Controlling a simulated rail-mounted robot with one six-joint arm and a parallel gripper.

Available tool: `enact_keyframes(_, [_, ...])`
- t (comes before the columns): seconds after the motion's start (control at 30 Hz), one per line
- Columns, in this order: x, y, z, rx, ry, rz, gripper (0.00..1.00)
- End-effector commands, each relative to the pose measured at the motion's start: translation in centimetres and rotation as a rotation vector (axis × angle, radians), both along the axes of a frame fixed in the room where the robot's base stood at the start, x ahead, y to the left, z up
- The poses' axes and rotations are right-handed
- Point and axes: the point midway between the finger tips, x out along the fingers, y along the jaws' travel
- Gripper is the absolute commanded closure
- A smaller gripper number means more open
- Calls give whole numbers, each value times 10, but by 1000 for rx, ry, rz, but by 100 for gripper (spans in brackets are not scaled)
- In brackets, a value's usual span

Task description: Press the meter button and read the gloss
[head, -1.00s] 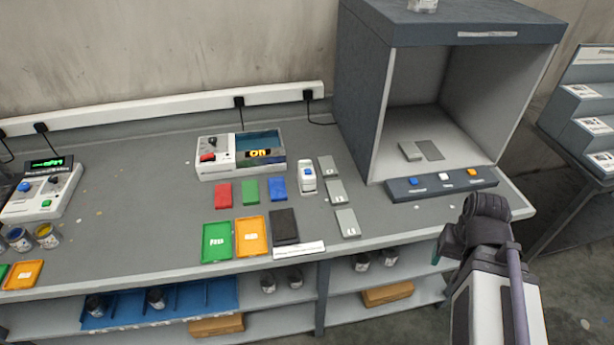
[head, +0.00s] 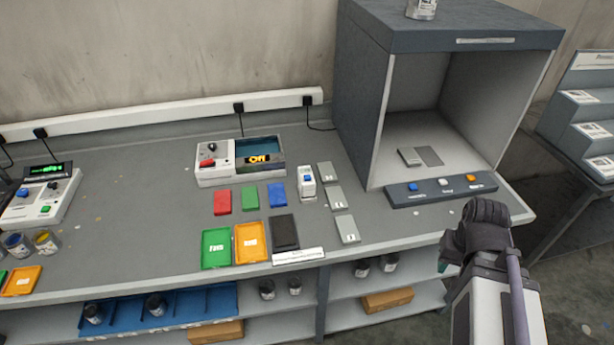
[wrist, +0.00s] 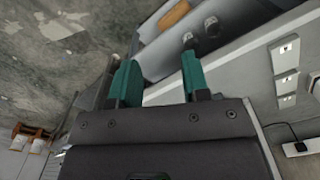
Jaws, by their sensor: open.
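A small white handheld meter (head: 307,182) with a blue button on top stands on the bench in the head view, beside a column of grey plates (head: 336,198). No readable gloss figure shows on it. My gripper shows in the wrist view (wrist: 158,80) with its two teal fingers apart and nothing between them. In the head view my wrist is at the lower right, in front of the bench's front edge and well right of the meter; the fingers are mostly hidden there.
A grey light booth (head: 365,110) with a button panel (head: 441,190) stands behind right. Coloured cards and a green tray (head: 216,248), orange tray (head: 251,241) and black plate (head: 284,232) lie left of the plates.

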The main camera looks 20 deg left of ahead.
Motion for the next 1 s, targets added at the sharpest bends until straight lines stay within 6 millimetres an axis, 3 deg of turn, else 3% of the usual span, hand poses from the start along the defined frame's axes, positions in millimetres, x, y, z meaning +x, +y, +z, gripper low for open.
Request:
enact_keyframes(0.43, [0,0,0,0,0,0,100])
enact_keyframes(1.0, [0,0,0,0,0,0,100])
